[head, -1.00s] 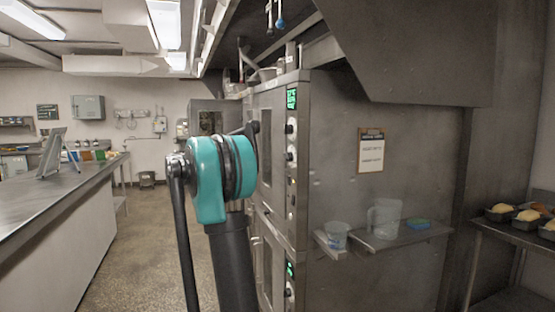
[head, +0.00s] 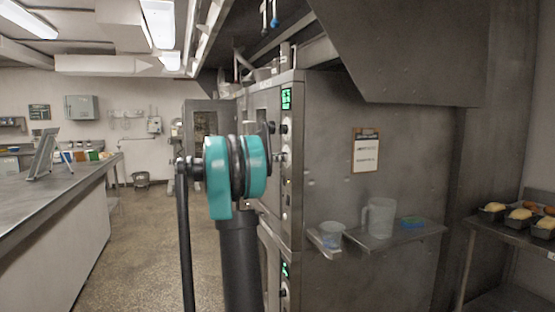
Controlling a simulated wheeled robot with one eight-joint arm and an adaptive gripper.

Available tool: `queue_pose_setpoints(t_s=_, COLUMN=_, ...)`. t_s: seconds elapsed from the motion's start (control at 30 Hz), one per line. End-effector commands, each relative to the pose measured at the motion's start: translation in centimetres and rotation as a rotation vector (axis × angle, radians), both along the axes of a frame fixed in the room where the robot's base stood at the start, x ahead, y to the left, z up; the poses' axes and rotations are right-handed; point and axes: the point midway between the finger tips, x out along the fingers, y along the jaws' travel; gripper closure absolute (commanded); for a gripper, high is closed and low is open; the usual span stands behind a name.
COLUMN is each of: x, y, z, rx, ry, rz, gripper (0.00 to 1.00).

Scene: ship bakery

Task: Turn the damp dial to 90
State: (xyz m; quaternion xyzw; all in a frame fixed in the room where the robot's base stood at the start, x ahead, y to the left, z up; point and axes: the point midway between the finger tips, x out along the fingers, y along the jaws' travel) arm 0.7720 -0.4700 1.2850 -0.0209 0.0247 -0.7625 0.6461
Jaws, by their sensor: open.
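A steel deck oven (head: 292,170) stands right of my teal arm joint, with a narrow control panel on its front edge. The panel has a green lit display (head: 286,99) at the top, too small to read. Below it are an upper dial (head: 284,128) and a lower dial (head: 281,157). I cannot read their labels or settings, so I cannot tell which is the damp dial. My arm joint covers part of the oven front beside the dials. A dark part of my arm shows close to the upper dial. I cannot make out my gripper's fingers.
A shelf on the oven's side holds a clear tub (head: 331,236), a jug (head: 379,217) and a blue item (head: 412,222). A hood (head: 400,50) hangs above. Loaf tins (head: 520,215) stand at right. A long counter (head: 50,195) runs along the left, with open floor (head: 145,240) between.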

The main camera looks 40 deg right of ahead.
Motion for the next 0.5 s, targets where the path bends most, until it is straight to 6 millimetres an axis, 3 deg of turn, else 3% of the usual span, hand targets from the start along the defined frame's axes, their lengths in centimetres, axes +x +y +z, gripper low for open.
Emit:
queue_pose_setpoints(t_s=0.2, x=-0.01, y=-0.04, z=0.0, rx=0.0, ry=0.0, rz=0.0, gripper=0.45)
queue_pose_setpoints(t_s=0.5, x=0.0, y=-0.02, z=-0.01, rx=0.0, ry=0.0, rz=0.0, gripper=0.81)
